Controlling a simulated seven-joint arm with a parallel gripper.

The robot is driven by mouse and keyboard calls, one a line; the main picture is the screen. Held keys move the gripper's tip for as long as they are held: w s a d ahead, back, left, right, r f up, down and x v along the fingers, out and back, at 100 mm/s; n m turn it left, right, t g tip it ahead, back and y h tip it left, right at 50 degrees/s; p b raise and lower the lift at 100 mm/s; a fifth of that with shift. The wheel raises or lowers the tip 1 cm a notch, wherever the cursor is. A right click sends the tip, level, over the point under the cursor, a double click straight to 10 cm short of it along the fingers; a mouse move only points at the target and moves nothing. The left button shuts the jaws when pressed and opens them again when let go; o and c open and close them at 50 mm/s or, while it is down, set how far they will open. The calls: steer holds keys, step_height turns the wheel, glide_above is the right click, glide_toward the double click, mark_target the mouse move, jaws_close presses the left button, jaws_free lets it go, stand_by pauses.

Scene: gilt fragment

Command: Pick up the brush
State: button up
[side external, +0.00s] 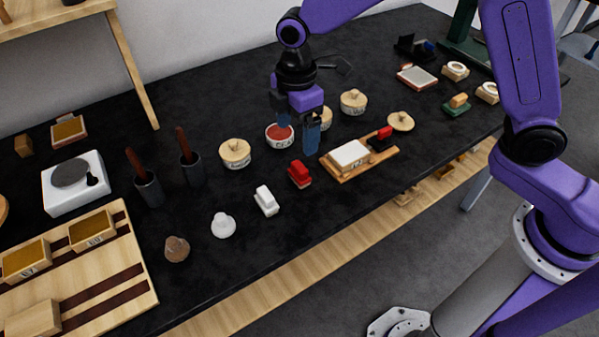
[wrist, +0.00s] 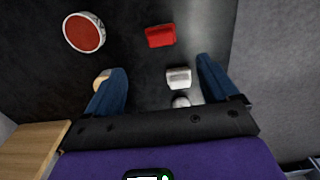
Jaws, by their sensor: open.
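No thing is plainly a brush. Two brown handles stand upright in dark cups, a left handle (side external: 135,161) and a right handle (side external: 183,143); their lower ends are hidden in the cups, so I cannot tell whether either is a brush. My gripper (side external: 298,136) is open and points down over the table, right of both cups. In the side view it is near a round dish with a red top (side external: 279,135). In the wrist view the gripper (wrist: 160,66) has nothing held between its blue fingers. A red block (wrist: 160,36) and a white block (wrist: 178,78) show below.
A wooden tray (side external: 377,159) with a pale block is right of my gripper. Several lidded round pots, including one pot (side external: 235,153), stand around it. A white scale-like box (side external: 74,184) and a wooden board (side external: 138,262) are at left.

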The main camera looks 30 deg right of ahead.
mark_target(300, 165)
step_height(300, 165, down, 7)
steer(key=f, duration=0.4)
steer(key=shift+s+d, duration=0.15)
steer(key=shift+d, duration=0.15)
steer(key=shift+f, duration=0.55)
steer(key=c, duration=1.1)
